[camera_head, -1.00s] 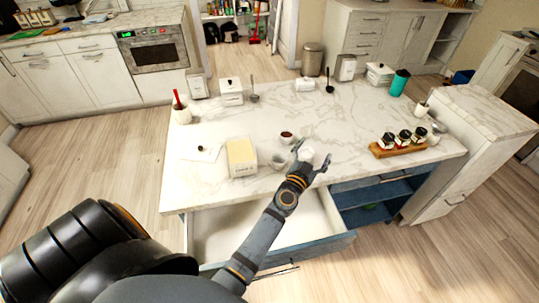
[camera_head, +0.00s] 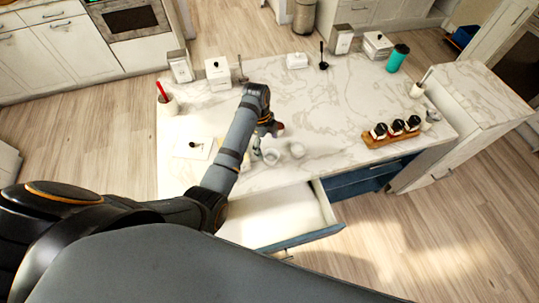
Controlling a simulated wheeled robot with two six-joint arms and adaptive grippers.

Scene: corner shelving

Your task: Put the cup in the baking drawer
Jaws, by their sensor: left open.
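An open drawer (camera_head: 285,212) sticks out from the front of the marble-topped island, and its visible inside is bare. Two small white cups stand near the counter's front edge above it: one (camera_head: 271,157) close to my gripper and another (camera_head: 297,150) just to its right. I cannot tell which is the task's cup. My left arm reaches over the counter from the left, and its gripper (camera_head: 267,141) is open, pointing down just behind the left cup. Whether it touches anything is unclear. The arm hides part of the counter. My right gripper is not in view.
A wooden tray with several dark-topped jars (camera_head: 395,134) is on the right of the marble counter (camera_head: 325,115). A teal tumbler (camera_head: 397,58), white canisters (camera_head: 218,73) and a utensil pot (camera_head: 168,104) stand along the back and left.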

